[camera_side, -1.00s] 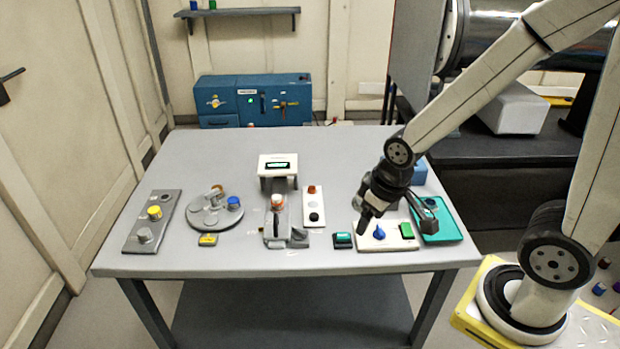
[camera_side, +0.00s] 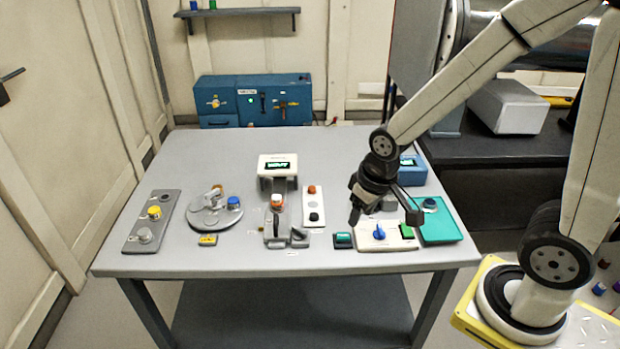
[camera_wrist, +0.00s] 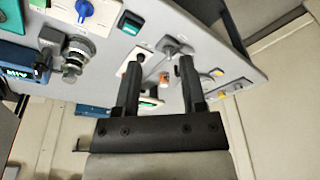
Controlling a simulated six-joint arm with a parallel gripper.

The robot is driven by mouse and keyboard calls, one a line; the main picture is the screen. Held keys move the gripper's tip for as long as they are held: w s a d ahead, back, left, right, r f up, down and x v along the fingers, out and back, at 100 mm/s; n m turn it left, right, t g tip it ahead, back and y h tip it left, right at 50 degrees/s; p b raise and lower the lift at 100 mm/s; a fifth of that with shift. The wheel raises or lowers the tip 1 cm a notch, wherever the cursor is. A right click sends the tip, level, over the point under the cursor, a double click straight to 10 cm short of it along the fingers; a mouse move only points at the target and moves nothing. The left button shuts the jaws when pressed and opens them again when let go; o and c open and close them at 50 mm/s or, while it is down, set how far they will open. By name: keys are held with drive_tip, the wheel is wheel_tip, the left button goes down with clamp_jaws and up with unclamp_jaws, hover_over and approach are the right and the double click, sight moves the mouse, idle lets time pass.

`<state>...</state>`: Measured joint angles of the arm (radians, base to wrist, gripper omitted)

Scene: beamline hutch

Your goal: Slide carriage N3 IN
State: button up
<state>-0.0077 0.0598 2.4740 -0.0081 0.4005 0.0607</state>
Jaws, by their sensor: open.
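The likely carriage N3 is a grey sliding block (camera_side: 275,229) with an orange-and-white capped vial (camera_side: 277,201), in front of a white display unit (camera_side: 277,165) on the table. Its label is too small to read. In the wrist view the capped vial (camera_wrist: 164,77) appears between my fingers, with the grey block (camera_wrist: 174,47) near it. My gripper (camera_side: 355,214) is open and empty, above the white panel with the blue knob (camera_side: 379,231), right of the carriage and apart from it. In the wrist view my gripper's fingers (camera_wrist: 159,66) are spread.
A white strip with buttons (camera_side: 313,194) stands between carriage and gripper. A grey round carousel (camera_side: 209,219) and a grey panel (camera_side: 137,241) lie left. A teal tray (camera_side: 443,234) and a blue box (camera_side: 413,176) stand right. The table's rear middle (camera_side: 340,150) is clear.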

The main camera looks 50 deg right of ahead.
drive_tip(key=w+a+f+m+g, duration=0.15)
drive_tip(key=w+m, duration=0.25)
drive_tip(key=w, duration=1.1)
drive_tip(key=m+g+h, duration=0.2)
drive_tip(key=m+g, duration=0.1)
drive_tip(key=m, duration=0.1)
approach(275, 218)
drive_tip(key=shift+s+d+f+t, duration=0.2)
drive_tip(key=shift+f+t, duration=0.05)
drive_tip(key=shift+x, duration=3.85)
drive_tip(key=shift+a, duration=0.1)
clamp_jaws()
